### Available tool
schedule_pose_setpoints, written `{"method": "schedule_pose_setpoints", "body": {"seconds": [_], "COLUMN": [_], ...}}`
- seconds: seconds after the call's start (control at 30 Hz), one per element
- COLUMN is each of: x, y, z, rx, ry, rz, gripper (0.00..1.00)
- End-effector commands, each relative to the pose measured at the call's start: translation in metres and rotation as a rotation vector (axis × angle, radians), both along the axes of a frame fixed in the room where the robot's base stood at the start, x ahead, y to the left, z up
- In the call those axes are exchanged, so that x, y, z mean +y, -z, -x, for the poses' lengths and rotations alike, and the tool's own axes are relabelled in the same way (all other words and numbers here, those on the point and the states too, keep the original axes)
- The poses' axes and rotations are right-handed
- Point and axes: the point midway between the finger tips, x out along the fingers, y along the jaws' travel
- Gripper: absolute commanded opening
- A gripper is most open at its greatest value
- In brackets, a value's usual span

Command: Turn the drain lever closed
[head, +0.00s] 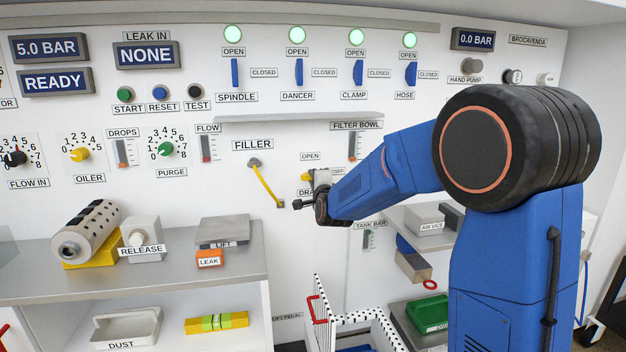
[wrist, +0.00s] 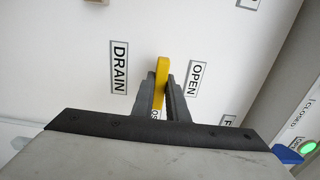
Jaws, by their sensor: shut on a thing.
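The yellow drain lever (wrist: 161,80) stands between the two grey fingers of my gripper (wrist: 161,95) in the wrist view, with a finger against each side. In the head view my gripper (head: 309,177) is at the wall panel by the drain labels, and only a small yellow bit shows there. The DRAIN label (wrist: 120,67) is left of the lever and the OPEN label (wrist: 196,78) right of it in the wrist view. The drain's CLOSED label (head: 338,171) is mostly hidden by my gripper and arm.
A yellow filler lever (head: 265,185) sits left of my gripper. A shelf ledge (head: 290,118) juts out above. A dotted-rim basket (head: 350,320) stands below, and a grey bench (head: 150,268) with several parts is at lower left.

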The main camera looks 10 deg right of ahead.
Motion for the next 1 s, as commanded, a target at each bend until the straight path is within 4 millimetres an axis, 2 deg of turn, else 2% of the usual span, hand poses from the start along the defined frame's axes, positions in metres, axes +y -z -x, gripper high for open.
{"method": "schedule_pose_setpoints", "body": {"seconds": [0.43, 0.47, 0.5, 0.53, 0.87, 1.0], "x": [-0.001, -0.001, -0.001, -0.001, 0.000, 0.000], "y": [0.002, 0.002, 0.002, 0.002, 0.001, 0.000], "z": [0.000, 0.000, 0.000, 0.000, 0.002, 0.013], "rx": [0.003, 0.003, 0.003, 0.003, 0.001, 0.000], "ry": [0.001, 0.001, 0.001, 0.001, 0.000, 0.000], "rz": [-0.010, -0.010, -0.010, -0.010, -0.009, -0.009], "gripper": [0.00, 0.18, 0.28, 0.32, 0.32, 0.32]}}
